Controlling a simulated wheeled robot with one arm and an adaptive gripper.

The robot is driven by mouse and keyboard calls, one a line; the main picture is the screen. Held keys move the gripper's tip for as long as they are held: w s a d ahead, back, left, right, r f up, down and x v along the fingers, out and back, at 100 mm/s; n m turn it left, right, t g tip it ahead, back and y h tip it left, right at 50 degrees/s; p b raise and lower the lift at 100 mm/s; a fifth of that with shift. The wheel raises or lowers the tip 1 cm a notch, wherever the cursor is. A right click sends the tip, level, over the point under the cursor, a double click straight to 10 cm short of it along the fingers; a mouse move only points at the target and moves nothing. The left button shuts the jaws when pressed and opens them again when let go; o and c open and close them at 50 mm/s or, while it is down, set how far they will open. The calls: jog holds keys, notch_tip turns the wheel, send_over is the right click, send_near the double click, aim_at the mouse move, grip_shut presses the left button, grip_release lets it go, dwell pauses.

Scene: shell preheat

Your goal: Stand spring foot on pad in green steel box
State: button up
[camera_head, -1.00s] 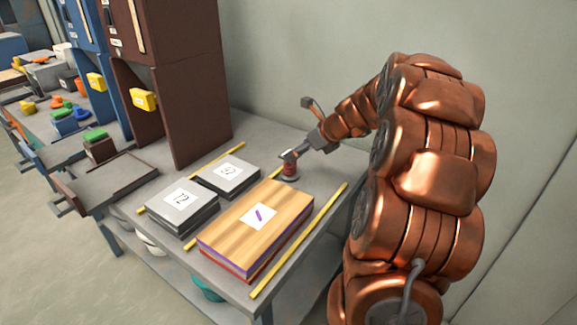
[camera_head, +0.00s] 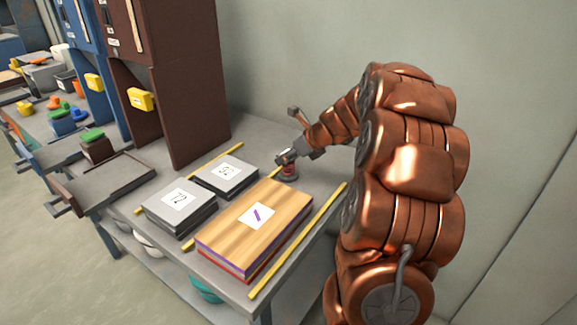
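A small reddish, round, spring-like part (camera_head: 289,172), which looks like the spring foot, stands upright on a dark base on the grey table, behind the wooden block. My gripper (camera_head: 287,160) is right at its top and hides part of it. The fingers are too small to tell whether they are open or closed on it. I cannot make out a green steel box or its pad. The tall cabinets in view are brown (camera_head: 180,110) and blue (camera_head: 92,75).
A wood-topped block (camera_head: 240,243) and dark plates marked 72 (camera_head: 183,222) and another number (camera_head: 240,186) lie on the table (camera_head: 150,180). Yellow strips (camera_head: 300,240) run along it. A wall stands behind. Other benches hold small coloured parts at left.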

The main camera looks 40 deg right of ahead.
grip_shut()
jog(key=shift+r, duration=0.1)
